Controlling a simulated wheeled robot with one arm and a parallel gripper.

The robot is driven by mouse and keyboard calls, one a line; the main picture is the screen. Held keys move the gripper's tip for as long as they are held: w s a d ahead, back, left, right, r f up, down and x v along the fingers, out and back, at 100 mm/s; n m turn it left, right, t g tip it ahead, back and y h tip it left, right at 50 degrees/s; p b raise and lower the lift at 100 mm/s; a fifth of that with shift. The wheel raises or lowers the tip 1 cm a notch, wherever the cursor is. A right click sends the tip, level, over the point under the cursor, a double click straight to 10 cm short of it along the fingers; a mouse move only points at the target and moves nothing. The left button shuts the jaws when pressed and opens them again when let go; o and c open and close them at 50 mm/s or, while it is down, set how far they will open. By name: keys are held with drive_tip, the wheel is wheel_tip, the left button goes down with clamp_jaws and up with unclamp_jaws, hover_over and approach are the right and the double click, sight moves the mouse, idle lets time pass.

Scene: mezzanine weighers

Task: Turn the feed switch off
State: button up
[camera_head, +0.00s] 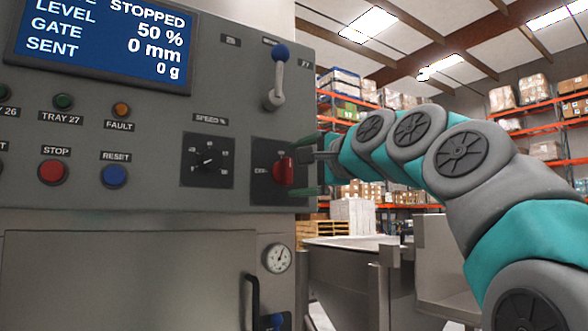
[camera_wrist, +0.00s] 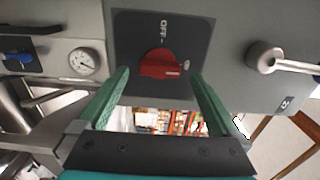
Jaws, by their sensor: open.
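The feed switch is a red rotary knob (camera_head: 284,170) on a dark square plate at the lower right of the grey panel. In the wrist view, the red knob (camera_wrist: 160,63) is in the upper middle. An OFF label is above it there, and the knob's white mark points right, away from OFF. In the head view the knob's grip stands upright, with OFF at its left. My gripper (camera_head: 304,168) is open in front of the switch, one green finger above the knob and one below. In the wrist view my gripper (camera_wrist: 160,76) has its fingers apart on both sides of the knob. Contact cannot be told.
A lever (camera_head: 277,80) with a blue ball sticks out above the switch. A speed dial (camera_head: 208,160) is to its left, then a blue reset button (camera_head: 115,175) and red stop button (camera_head: 52,171). The display (camera_head: 110,40) reads STOPPED. A gauge (camera_head: 277,258) is below.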

drive_tip(key=shift+x, duration=1)
drive_tip(key=shift+c, duration=0.4)
drive_tip(key=c, duration=1.2)
drive_tip(key=shift+c, duration=0.2)
